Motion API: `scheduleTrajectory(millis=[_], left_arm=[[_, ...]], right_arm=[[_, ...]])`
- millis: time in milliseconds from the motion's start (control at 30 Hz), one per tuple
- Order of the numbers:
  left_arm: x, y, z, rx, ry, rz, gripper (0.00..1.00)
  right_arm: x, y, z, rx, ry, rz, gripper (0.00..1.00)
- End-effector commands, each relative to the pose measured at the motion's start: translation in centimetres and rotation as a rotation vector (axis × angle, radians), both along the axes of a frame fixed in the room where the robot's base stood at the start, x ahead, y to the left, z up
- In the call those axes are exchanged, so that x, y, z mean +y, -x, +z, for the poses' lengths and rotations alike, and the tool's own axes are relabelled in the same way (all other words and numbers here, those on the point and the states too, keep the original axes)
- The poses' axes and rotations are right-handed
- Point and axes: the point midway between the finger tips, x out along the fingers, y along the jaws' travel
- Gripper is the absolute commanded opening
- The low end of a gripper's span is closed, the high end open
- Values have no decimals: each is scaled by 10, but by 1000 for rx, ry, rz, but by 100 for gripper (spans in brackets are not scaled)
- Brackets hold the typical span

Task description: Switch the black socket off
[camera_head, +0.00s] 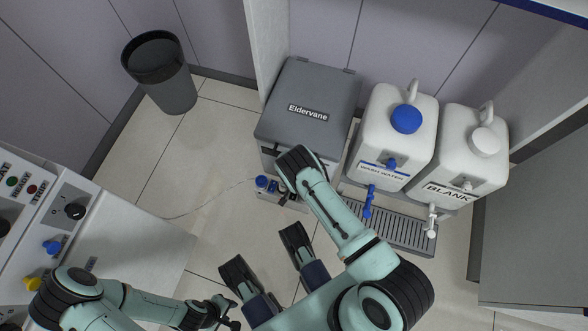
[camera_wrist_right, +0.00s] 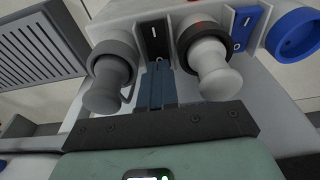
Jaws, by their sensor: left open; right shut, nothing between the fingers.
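In the right wrist view a black rocker switch (camera_wrist_right: 154,38), marked I and O, sits between a grey-ringed socket (camera_wrist_right: 113,50) and a black-ringed socket (camera_wrist_right: 200,38). My left gripper (camera_head: 231,312) is open and empty at the bottom, away from the box.
A blue switch (camera_wrist_right: 243,27) and blue socket (camera_wrist_right: 296,34) are at the right of the same panel. The Eldervane unit (camera_head: 305,85), white wash water (camera_head: 375,140) and blank (camera_head: 458,150) containers stand behind. A control panel (camera_head: 60,205) is at left.

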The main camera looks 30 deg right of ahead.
Motion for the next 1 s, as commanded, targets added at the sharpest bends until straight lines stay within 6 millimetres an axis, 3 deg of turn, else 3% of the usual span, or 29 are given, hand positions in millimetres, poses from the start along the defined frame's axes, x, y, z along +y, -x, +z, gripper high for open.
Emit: scheduleTrajectory(millis=[1000], left_arm=[[0,0,0,0,0,0,43]], right_arm=[[0,0,-15,1,-1,-1,0]])
